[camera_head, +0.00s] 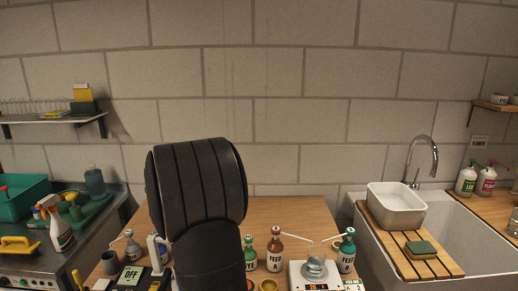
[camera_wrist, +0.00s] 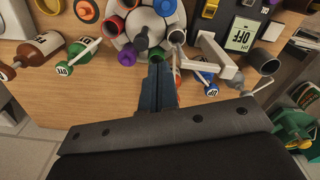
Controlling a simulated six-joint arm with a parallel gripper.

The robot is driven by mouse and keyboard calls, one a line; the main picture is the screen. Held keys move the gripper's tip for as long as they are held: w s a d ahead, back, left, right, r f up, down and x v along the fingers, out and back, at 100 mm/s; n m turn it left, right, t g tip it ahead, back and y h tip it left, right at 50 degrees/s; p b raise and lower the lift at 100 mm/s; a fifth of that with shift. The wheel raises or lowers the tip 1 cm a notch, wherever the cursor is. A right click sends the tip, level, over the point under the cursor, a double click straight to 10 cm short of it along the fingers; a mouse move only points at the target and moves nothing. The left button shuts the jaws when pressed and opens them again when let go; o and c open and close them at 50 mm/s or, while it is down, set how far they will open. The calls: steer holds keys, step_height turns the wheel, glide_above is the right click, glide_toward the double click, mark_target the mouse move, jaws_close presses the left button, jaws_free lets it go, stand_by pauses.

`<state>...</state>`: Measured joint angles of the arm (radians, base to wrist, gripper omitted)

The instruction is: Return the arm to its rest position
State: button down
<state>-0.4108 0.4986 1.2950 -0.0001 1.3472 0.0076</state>
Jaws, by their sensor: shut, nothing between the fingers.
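My gripper shows in the wrist view (camera_wrist: 157,72), with its two dark fingers together and nothing between them. Its tips are above the wooden table (camera_wrist: 120,100), near a white round holder (camera_wrist: 150,22) with several coloured round pieces. I cannot tell whether the tips touch anything. In the head view my black arm rises in front of the table, and my gripper is hidden.
A brown FEED bottle (camera_head: 275,252), a green FEED bottle (camera_head: 346,253) and a scale (camera_head: 300,275) stand right of my arm. An OFF display (camera_head: 131,273) is left. A sink (camera_head: 480,240) with a white basin (camera_head: 396,205) lies further right; a spray bottle (camera_head: 60,232) stands far left.

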steer(key=shift+s+a+f, duration=0.3)
steer(key=shift+a+f, duration=0.15)
steer(key=shift+a, duration=0.2)
steer(key=c, duration=2.2)
jaws_free()
steer(key=c, duration=1.8)
jaws_free()
steer(key=shift+d+r, duration=0.1)
steer(key=shift+r, duration=0.05)
steer(key=o, duration=1.8)
steer(key=s+d+r+m, duration=0.4)
steer(key=d+r, duration=0.1)
steer(key=d, duration=0.2)
steer(key=shift+s+d+r, duration=0.15)
steer(key=shift+d+r, duration=0.15)
steer(key=shift+r, duration=0.1)
step_height(320, 180, down, 10)
steer(key=shift+d+m, duration=0.15)
steer(key=shift+m, duration=0.15)
steer(key=shift+r, duration=0.1)
step_height(320, 180, up, 10)
